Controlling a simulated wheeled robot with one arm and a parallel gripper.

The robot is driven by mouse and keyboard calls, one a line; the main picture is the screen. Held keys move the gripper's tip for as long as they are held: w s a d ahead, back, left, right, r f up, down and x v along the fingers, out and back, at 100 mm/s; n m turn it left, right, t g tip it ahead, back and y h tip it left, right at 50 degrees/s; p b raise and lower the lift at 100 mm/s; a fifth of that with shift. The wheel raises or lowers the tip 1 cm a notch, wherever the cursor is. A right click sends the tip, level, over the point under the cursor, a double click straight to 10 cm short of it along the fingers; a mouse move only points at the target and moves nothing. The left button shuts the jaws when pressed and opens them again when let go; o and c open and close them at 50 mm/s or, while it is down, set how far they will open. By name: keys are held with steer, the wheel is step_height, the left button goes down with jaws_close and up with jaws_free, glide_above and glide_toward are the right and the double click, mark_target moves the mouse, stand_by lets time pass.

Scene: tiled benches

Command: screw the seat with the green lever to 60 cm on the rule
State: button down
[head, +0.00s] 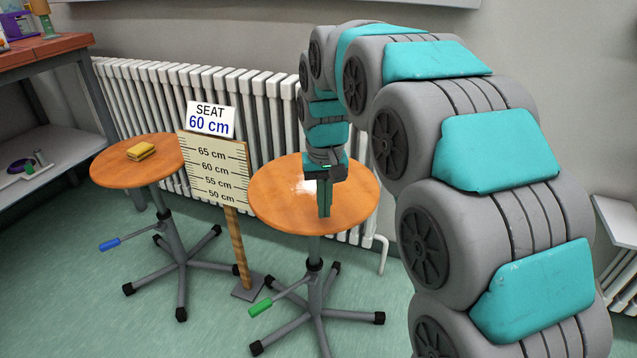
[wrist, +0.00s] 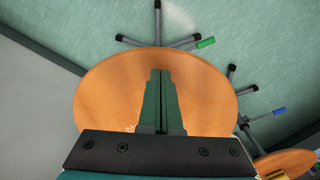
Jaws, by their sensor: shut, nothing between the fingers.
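The stool seat with the green lever (head: 262,306) is a round orange wooden disc (head: 275,205) on a grey post with several feet. The rule (head: 215,168) stands upright between two stools, marked from 50 to 65 cm, under a card (head: 211,120) reading "SEAT 60 cm". My gripper (head: 324,212) points down over this seat, shut and empty; whether its tips touch the wood I cannot tell. In the wrist view my shut fingers (wrist: 160,75) lie across the orange seat (wrist: 205,90), and the green lever (wrist: 205,43) sticks out beyond its far edge.
A second stool seat (head: 110,168) with a blue lever (head: 110,244) stands left, bearing a yellow sponge-like block (head: 141,151). A white radiator (head: 150,95) runs behind. A bench (head: 45,50) is at far left. Green floor (head: 60,310) is open at front left.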

mark_target(265, 206)
steer(key=shift+f, duration=0.2)
steer(key=shift+f, duration=0.35)
steer(key=shift+f, duration=0.35)
steer(key=shift+w+a+r, duration=0.1)
steer(key=shift+w+a, duration=0.05)
steer(key=shift+a, duration=1.7)
steer(key=shift+w+a+r, duration=0.1)
steer(key=shift+a, duration=1.75)
steer(key=shift+w+a+f+p, duration=0.1)
steer(key=shift+w+a+p, duration=0.35)
steer(key=shift+w+a, duration=0.4)
steer(key=shift+w+a+f+p, duration=0.1)
steer(key=shift+w+a+p, duration=0.45)
steer(key=shift+a, duration=0.6)
steer(key=shift+w+a+p, duration=0.35)
steer(key=shift+w+a, duration=0.4)
steer(key=shift+a, duration=0.25)
steer(key=shift+r+p, duration=0.3)
steer(key=shift+r, duration=1)
steer(key=s+d+b, duration=0.1)
steer(key=d, duration=0.3)
steer(key=s+d+b, duration=0.1)
steer(key=s+d, duration=0.1)
steer(key=d, duration=0.3)
steer(key=s+d+b, duration=0.1)
steer(key=s+d, duration=0.1)
steer(key=d, duration=0.2)
steer(key=shift+d, duration=0.25)
steer(key=shift+f+b, duration=0.3)
steer(key=shift+f, duration=0.05)
